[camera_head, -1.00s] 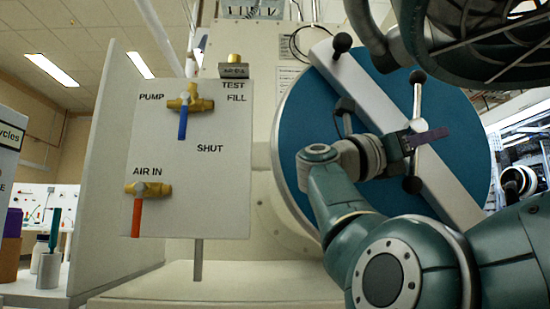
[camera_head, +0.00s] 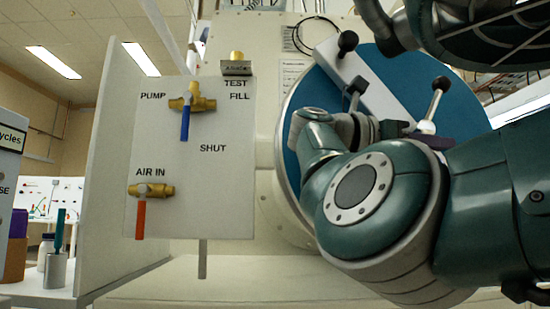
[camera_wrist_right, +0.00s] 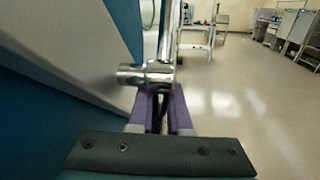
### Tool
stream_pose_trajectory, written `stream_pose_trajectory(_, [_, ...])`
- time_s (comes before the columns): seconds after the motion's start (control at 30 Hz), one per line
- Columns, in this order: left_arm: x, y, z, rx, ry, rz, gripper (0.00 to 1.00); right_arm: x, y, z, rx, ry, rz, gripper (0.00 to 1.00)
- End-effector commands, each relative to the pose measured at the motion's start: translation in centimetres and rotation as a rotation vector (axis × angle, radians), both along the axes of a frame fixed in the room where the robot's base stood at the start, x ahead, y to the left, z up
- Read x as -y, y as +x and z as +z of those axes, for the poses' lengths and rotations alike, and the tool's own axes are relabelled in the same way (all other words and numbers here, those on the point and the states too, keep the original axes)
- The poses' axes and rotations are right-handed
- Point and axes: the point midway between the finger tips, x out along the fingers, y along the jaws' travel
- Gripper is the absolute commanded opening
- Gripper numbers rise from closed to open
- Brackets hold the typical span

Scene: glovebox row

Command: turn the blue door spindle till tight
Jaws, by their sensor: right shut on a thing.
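The round blue door (camera_head: 308,115) stands at the right of the head view, crossed by a pale diagonal bar. The door spindle (camera_head: 434,103) sits on the bar; its metal tommy bar leans to the right, with a black knob at its top. My right gripper (camera_head: 428,138) is at the spindle's lower part, largely hidden behind my own arm. In the right wrist view, its purple fingers (camera_wrist_right: 160,112) are shut on a dark end of the tommy bar, just below the chrome hub (camera_wrist_right: 147,74). My left gripper is not in view.
A white valve panel (camera_head: 205,160) with a blue-handled valve (camera_head: 186,120) and a red-handled valve (camera_head: 140,215) stands left of the door. A second black-knobbed lever (camera_head: 354,90) is on the door's left side. Open floor (camera_wrist_right: 235,110) lies right of the door.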

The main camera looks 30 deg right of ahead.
Motion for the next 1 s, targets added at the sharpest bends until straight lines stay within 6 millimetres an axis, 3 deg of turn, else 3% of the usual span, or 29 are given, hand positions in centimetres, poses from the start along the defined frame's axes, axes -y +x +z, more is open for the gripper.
stream_pose_trajectory(0.1, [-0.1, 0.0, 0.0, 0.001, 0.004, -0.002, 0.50, 0.0, 0.0, 0.0, 0.003, 0.001, -0.001, 0.00])
stream_pose_trajectory(0.13, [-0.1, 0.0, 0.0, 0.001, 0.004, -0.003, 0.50, 0.0, 0.0, 0.0, 0.003, 0.001, -0.001, 0.18])
stream_pose_trajectory(0.23, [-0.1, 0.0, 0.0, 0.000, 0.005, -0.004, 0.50, 0.0, 0.0, 0.0, 0.002, 0.000, -0.001, 0.28])
stream_pose_trajectory(0.57, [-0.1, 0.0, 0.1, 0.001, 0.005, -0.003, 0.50, -0.5, 0.3, 0.1, 0.000, 0.001, 0.001, 0.28])
stream_pose_trajectory(1.0, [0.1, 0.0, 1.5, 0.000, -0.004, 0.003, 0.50, -7.9, 3.2, 0.4, 0.000, 0.001, 0.002, 0.28])
